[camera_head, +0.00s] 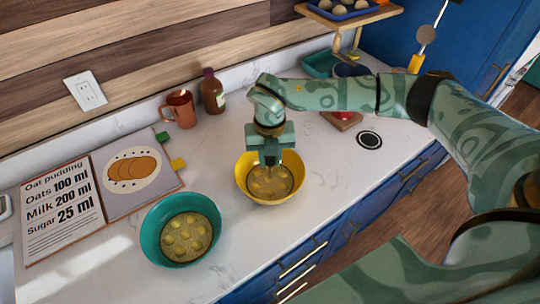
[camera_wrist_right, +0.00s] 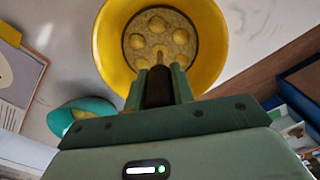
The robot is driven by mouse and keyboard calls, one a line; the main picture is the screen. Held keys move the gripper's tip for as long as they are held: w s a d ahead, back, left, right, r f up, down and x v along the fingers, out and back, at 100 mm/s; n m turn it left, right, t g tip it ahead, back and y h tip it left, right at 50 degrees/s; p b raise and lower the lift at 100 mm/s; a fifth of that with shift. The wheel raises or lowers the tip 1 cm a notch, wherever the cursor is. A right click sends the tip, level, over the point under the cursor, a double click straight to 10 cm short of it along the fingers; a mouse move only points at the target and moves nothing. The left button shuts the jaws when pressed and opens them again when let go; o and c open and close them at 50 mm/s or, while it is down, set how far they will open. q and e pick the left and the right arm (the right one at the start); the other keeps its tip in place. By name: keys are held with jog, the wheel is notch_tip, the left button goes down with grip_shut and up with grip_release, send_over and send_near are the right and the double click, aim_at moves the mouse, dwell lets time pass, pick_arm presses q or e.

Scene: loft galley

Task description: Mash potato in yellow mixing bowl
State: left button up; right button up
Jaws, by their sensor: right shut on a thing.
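The yellow mixing bowl (camera_head: 242,183) stands on the white counter, with several round potato lumps in a brownish mass inside. It also shows in the right wrist view (camera_wrist_right: 112,50). My right gripper (camera_head: 269,160) points down over this bowl. It is shut on a dark-handled tool (camera_wrist_right: 158,88), which reaches toward the bowl's contents. The tool's lower end is mostly hidden, so I cannot tell what shape it has or whether it touches the potato. My left gripper is not in view.
A teal bowl (camera_head: 150,245) with similar lumps stands left of the yellow one. A recipe book (camera_head: 60,212), a copper mug (camera_head: 181,109) and a brown bottle (camera_head: 212,92) are behind. A black round disc (camera_head: 369,140) lies right. The counter's front edge is close.

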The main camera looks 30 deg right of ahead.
jog(key=shift+f+b, duration=0.45)
jog(key=shift+f, duration=0.3)
dwell(0.8)
jog(key=shift+f, duration=0.1)
dwell(1.0)
notch_tip(320, 180, up, 4)
jog(key=p, duration=0.4)
jog(key=shift+f, duration=0.1)
dwell(0.4)
jog(key=shift+f+b, duration=0.8)
jog(key=shift+f, duration=0.25)
